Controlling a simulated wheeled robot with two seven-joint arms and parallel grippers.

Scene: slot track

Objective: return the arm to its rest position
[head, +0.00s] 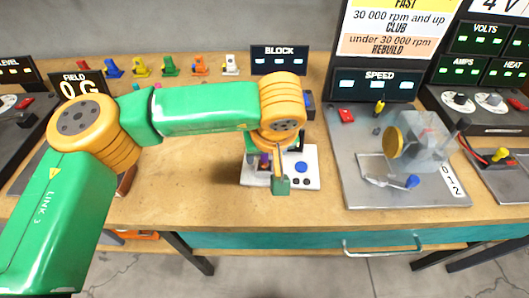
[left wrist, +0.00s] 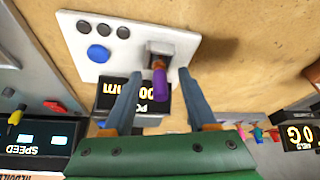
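My left gripper (head: 276,166) hangs over the white panel (head: 311,177) in the head view. In the left wrist view, its two fingers (left wrist: 160,74) are spread apart. A purple knob or handle (left wrist: 159,86) shows between them, with a gap visible on each side. The knob rises from a slot in the white panel, and its purple also shows in the head view (head: 264,160). My left arm reaches across the bench from the left. Part of the panel is hidden behind the wrist. My right gripper is not in view.
Blue button (left wrist: 98,53) on the panel; a grey plate (head: 345,185) with a clear housing to the right. SPEED display (head: 375,85) and BLOCK display (head: 279,60) stand behind. Several small coloured pieces (head: 170,68) line the back. Bare bench (head: 190,185) lies left of the panel.

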